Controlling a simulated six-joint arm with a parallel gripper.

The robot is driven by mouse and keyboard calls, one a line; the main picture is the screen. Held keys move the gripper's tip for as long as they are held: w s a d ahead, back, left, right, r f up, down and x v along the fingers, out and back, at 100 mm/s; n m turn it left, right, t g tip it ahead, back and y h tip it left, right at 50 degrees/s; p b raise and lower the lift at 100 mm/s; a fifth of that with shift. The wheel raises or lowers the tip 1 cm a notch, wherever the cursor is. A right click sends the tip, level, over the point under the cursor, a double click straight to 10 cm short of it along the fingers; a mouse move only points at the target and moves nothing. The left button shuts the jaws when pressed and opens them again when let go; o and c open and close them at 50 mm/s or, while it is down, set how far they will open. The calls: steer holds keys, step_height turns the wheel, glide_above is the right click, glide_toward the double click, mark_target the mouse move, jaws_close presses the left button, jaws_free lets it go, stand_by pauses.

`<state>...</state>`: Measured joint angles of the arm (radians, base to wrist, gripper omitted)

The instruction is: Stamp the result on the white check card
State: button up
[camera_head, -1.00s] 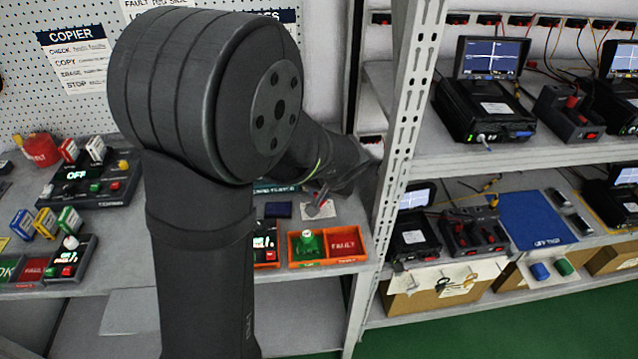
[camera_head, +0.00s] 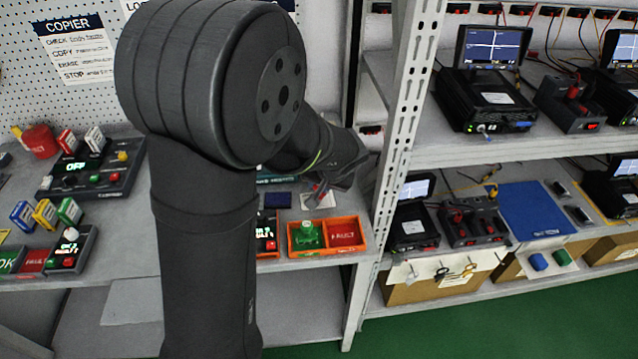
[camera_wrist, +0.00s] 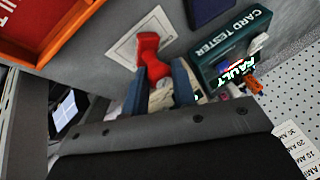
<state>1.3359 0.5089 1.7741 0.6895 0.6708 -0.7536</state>
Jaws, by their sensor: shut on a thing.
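My gripper (camera_wrist: 160,85) is shut on a red stamp (camera_wrist: 152,60) in the wrist view. The stamp's far end overlaps the white check card (camera_wrist: 122,50); I cannot tell whether it touches. The card lies on the grey bench and also shows in the head view (camera_head: 328,202), with the red stamp just above it. The card tester (camera_wrist: 228,45) stands beside the card, its lit display reading FAULT. An orange tray (camera_head: 325,252) in front holds a green stamp (camera_head: 307,235) in its left compartment and a red FAULT area (camera_head: 344,234) in its right.
A dark blue pad (camera_head: 278,200) lies left of the card. A metal rack post (camera_head: 400,130) stands close on the right, with shelves of test units beyond. Copier devices (camera_head: 90,175) and coloured blocks fill the bench's left side. My arm hides the bench middle.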

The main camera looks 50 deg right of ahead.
steer(key=shift+f, duration=0.55)
stand_by(0.7)
steer(key=shift+r, duration=3.55)
steer(key=w+a+r+n+y, duration=0.2)
steer(key=w+a+r+n, duration=0.1)
steer(key=w+a, duration=0.8)
steer(key=w+a+r+n+y, duration=0.1)
steer(key=w+a+r+n, duration=0.25)
steer(key=w+a, duration=0.75)
steer(key=w+a+r+n+y, duration=0.1)
steer(key=w+a, duration=0.3)
steer(key=a, duration=0.5)
steer(key=w+a+r+n+y, duration=0.1)
steer(key=w+a+r+n, duration=0.2)
steer(key=a, duration=0.5)
steer(key=w+a+r+n+g+y, duration=0.1)
steer(key=w+a+r+n, duration=0.1)
steer(key=a, duration=0.7)
steer(key=w+n, duration=0.1)
steer(key=w, duration=0.1)
steer(key=shift+w+a, duration=0.35)
steer(key=shift+w, duration=0.05)
